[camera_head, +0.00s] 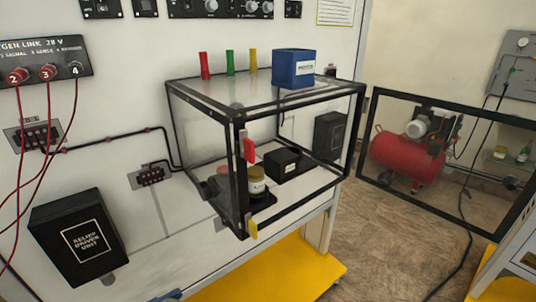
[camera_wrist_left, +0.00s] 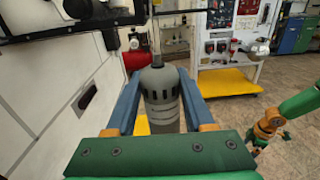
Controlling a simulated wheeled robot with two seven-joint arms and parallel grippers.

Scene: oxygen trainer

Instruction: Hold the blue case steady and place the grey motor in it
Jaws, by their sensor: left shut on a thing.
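The blue case (camera_head: 294,68) is a small upright box with a white label, standing on the top of a clear, black-framed enclosure in the head view. Its inside cannot be made out. The grey motor (camera_wrist_left: 160,98) is a ribbed grey cylinder with a narrow shaft at its far end, in the left wrist view. My left gripper (camera_wrist_left: 158,88) is shut on the motor, with one blue finger on each side of it. The motor and left gripper do not show in the head view, so their distance from the case cannot be told. No gripper touches the case.
The clear enclosure (camera_head: 241,130) holds a black box and a jar. Red, green and yellow posts (camera_head: 230,63) stand near the case's left. A black relief driver unit (camera_head: 78,238) is at lower left. Part of my right arm (camera_wrist_left: 292,108) shows at the wrist view's right.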

